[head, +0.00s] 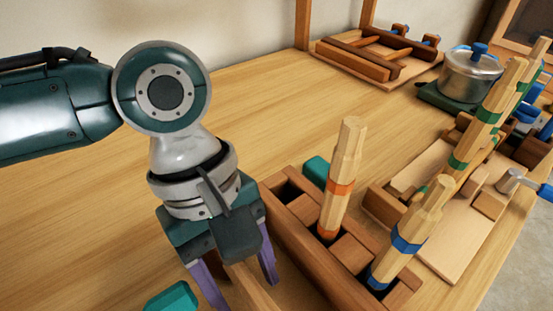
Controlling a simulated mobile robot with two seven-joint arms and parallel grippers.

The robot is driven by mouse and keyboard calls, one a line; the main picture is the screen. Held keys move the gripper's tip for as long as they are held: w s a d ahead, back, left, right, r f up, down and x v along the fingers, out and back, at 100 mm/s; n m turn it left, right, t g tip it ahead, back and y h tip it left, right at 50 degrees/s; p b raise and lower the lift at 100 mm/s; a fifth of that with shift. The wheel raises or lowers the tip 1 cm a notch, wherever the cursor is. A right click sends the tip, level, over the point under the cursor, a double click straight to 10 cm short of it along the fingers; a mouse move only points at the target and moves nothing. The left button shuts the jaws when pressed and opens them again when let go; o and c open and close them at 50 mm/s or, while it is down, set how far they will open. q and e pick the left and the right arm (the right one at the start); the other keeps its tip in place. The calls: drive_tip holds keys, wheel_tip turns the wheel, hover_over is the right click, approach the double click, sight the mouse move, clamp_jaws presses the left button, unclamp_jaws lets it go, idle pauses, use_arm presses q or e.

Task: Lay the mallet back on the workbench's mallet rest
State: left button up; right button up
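I cannot make out the mallet or its rest for certain in the head view. One teal block (172,299) is cut by the bottom edge, left of my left gripper. Another teal block (316,171) shows behind the wooden rack. My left gripper (245,292) points down beside the rack's left end, its purple fingers spread apart. A light wooden piece (243,287) shows between the fingers; I see no grip on it. My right gripper is out of view.
The wooden rack (318,258) holds upright pegs with orange (341,170) and blue (408,236) bands. More banded pegs and wooden fixtures stand at right. A metal pot (470,75) and a wooden frame (378,55) stand farther back. The workbench (245,115) is clear behind my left arm.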

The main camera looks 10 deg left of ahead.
use_arm(q)
drive_tip(key=p+v, duration=0.2)
drive_tip(key=v, duration=0.8)
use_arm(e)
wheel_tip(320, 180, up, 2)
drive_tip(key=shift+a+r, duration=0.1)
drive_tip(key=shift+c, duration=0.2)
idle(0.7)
